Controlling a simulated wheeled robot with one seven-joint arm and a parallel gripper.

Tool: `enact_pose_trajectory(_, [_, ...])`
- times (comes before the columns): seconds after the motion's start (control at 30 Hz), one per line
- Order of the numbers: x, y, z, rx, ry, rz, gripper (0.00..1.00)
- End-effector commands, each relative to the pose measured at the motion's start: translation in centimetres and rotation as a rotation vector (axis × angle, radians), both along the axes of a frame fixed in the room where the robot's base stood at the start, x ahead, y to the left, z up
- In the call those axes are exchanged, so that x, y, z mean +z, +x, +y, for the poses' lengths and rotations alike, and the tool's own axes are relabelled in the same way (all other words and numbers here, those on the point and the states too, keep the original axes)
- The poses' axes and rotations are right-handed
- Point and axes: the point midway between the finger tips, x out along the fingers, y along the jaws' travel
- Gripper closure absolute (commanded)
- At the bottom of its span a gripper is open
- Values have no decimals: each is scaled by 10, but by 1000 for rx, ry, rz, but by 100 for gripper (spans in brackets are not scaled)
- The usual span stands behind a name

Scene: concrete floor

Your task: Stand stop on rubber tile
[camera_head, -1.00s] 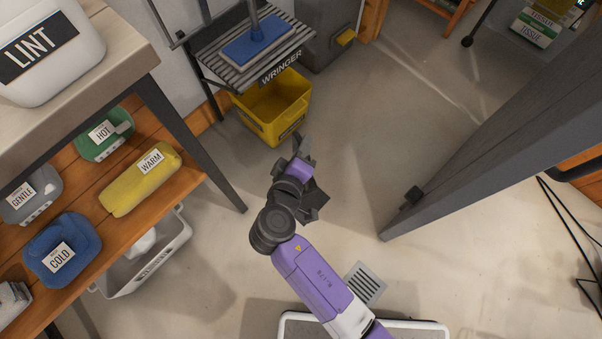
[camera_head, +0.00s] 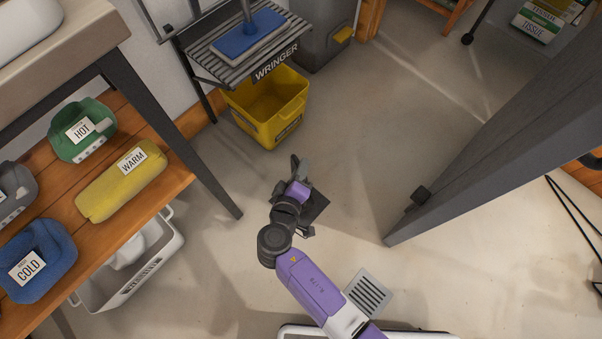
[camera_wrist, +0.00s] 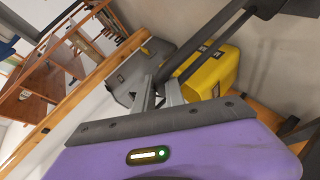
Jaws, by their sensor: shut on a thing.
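My gripper (camera_head: 299,178) is low over the concrete floor, in the middle of the head view. In the wrist view, its two grey fingers (camera_wrist: 160,92) are close together, shut on the stop. The stop (camera_wrist: 213,45) looks like a dark grey bar that runs from the fingers to the upper right, ending in a wider dark part at the picture's top edge. In the head view, a flat dark shape (camera_head: 315,208) shows beside my gripper; I cannot tell whether it is part of the stop or the rubber tile.
A yellow wringer bucket (camera_head: 268,110) and a grey bin (camera_head: 323,35) stand behind my gripper. A shelf (camera_head: 110,235) with labelled containers is at left. A large dark panel (camera_head: 500,145) stands at right. Floor between is clear.

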Motion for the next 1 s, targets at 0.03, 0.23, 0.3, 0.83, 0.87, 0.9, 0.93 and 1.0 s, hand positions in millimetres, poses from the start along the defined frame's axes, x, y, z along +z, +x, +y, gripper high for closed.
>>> enact_pose_trajectory(0.03, [-8, 1, 1, 1, 0, -3, 100])
enact_pose_trajectory(0.23, [-31, 2, 1, 1, 0, -5, 100])
enact_pose_trajectory(0.3, [-31, 2, 1, 1, 0, -5, 100])
enact_pose_trajectory(0.83, [-36, 0, 0, 0, 0, 1, 64])
enact_pose_trajectory(0.87, [-36, 0, 0, 0, 0, 1, 64])
enact_pose_trajectory(0.9, [-36, 0, 0, 0, 0, 1, 64])
enact_pose_trajectory(0.93, [-36, 0, 0, 0, 0, 1, 64])
enact_pose_trajectory(1.0, [-36, 0, 0, 0, 0, 1, 64])
